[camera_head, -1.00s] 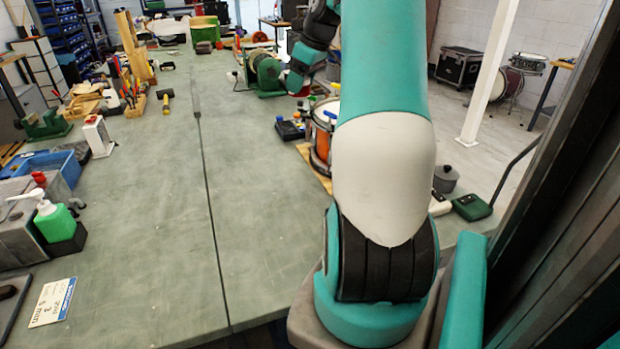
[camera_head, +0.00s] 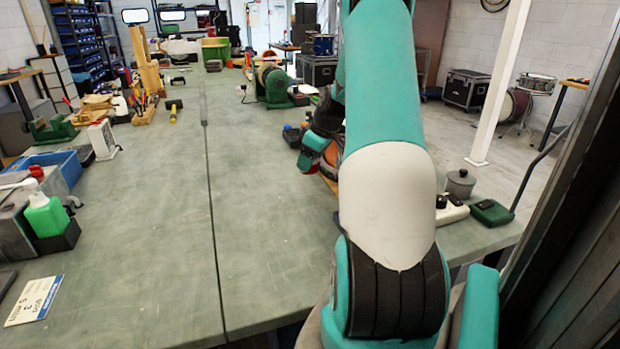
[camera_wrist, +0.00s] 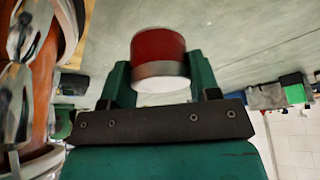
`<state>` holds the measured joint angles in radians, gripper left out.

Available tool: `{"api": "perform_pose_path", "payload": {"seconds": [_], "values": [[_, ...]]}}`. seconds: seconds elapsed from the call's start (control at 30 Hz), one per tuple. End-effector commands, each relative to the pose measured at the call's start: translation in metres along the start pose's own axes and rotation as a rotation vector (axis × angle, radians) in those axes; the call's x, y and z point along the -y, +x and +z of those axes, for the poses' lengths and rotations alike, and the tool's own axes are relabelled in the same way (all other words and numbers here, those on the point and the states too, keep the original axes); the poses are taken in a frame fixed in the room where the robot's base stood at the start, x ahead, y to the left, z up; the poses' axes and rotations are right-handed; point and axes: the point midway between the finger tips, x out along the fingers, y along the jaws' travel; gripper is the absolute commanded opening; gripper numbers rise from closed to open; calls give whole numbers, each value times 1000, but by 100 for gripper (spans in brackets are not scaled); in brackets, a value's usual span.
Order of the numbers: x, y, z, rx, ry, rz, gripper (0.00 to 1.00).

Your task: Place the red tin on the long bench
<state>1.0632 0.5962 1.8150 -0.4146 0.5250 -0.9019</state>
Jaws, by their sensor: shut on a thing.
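My gripper (camera_wrist: 159,70) is shut on the red tin (camera_wrist: 158,45), with a green finger on each side. The tin is a short red cylinder with a pale end. In the head view, my gripper (camera_head: 312,155) is over the right part of the long bench (camera_head: 150,230), and only a little red of the tin (camera_head: 312,169) shows below it. The bench has a grey-green top with a dark seam along it. In the wrist view, I cannot tell how far the tin is above the bench top.
An orange drum (camera_wrist: 42,90) with chrome fittings stands close beside my gripper. A green motor-like machine (camera_head: 272,85) is farther back. A blue tray (camera_head: 62,165) and a green bottle (camera_head: 45,215) are at the left. The middle of the bench is clear.

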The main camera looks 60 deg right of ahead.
Motion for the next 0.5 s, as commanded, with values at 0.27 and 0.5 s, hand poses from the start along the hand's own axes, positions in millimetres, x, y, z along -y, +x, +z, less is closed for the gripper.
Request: {"api": "perform_pose_path", "payload": {"seconds": [0.27, 0.5], "values": [[0, 23, 9, 0, 0, -1, 31], [0, 54, 22, 0, 0, -1, 31]]}}
